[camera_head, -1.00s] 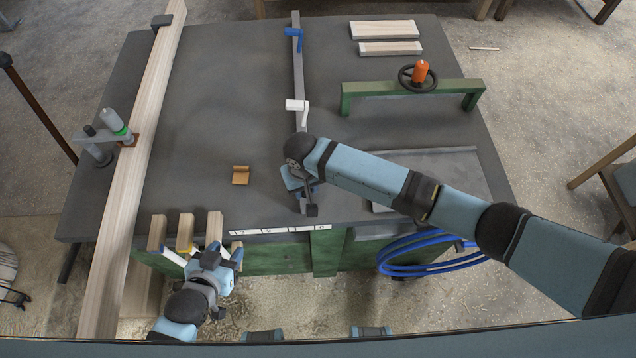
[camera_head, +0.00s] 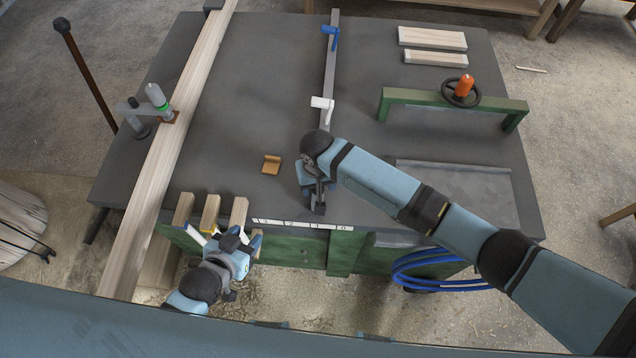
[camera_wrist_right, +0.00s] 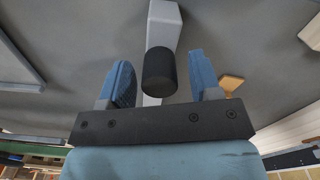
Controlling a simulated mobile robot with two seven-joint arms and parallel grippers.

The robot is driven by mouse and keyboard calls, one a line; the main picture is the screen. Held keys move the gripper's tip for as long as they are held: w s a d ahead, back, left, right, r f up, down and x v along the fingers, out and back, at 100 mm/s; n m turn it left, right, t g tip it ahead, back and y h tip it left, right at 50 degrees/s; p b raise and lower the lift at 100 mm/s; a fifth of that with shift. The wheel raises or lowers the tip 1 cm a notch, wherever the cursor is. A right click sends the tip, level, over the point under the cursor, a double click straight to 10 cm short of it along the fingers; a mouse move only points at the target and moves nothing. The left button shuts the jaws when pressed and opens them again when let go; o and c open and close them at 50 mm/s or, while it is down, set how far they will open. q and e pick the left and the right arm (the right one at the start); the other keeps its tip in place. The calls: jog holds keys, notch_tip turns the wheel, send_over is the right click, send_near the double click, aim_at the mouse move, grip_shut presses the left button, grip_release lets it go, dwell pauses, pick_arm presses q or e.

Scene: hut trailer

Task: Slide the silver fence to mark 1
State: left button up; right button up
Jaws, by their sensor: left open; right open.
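The silver fence (camera_head: 328,78) is a long grey bar lying front to back across the dark tabletop. It carries a blue handle (camera_head: 331,38) at its far part and a white lever (camera_head: 322,103) midway. Its near end is under my right gripper (camera_head: 317,194), over the right half of the white number strip (camera_head: 272,222), seemingly close to the 1; the digits are small. In the right wrist view, the open fingers stand either side of a black knob (camera_wrist_right: 160,72); contact is unclear. My left gripper (camera_head: 226,240) is open at the front edge, beside wooden bar ends.
A tan block (camera_head: 271,165) lies left of the fence. A long wooden beam (camera_head: 170,150) with a clamp (camera_head: 157,100) runs along the left. A green frame with handwheel (camera_head: 455,104) and short planks (camera_head: 432,38) are on the right. A blue hose (camera_head: 425,276) hangs in front.

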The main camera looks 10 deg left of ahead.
notch_tip(320, 180, up, 14)
jog(key=shift+f+b, duration=0.2)
jog(key=shift+b, duration=0.25)
dwell(0.4)
jog(key=s+d+m+t, duration=0.1)
jog(key=s+d, duration=0.6)
jog(key=d, duration=0.3)
jog(key=s+d+t, duration=0.1)
jog(key=s+d, duration=0.7)
jog(key=d, duration=0.3)
jog(key=s+d+m+t, duration=0.1)
jog(key=s+d+t, duration=0.1)
jog(key=s+d, duration=0.65)
jog(key=w+a+f+t+y, duration=0.1)
jog(key=w+f+t, duration=0.1)
jog(key=f, duration=0.2)
jog(key=w+a+f+t+y, duration=0.1)
jog(key=w+a+f+t, duration=0.1)
jog(key=w+f, duration=0.1)
jog(key=w+a+f+n+t+y, duration=0.1)
jog(key=w+f+t, duration=0.1)
jog(key=f, duration=0.4)
jog(key=shift+w+a+t, duration=0.25)
jog(key=shift+t, duration=0.25)
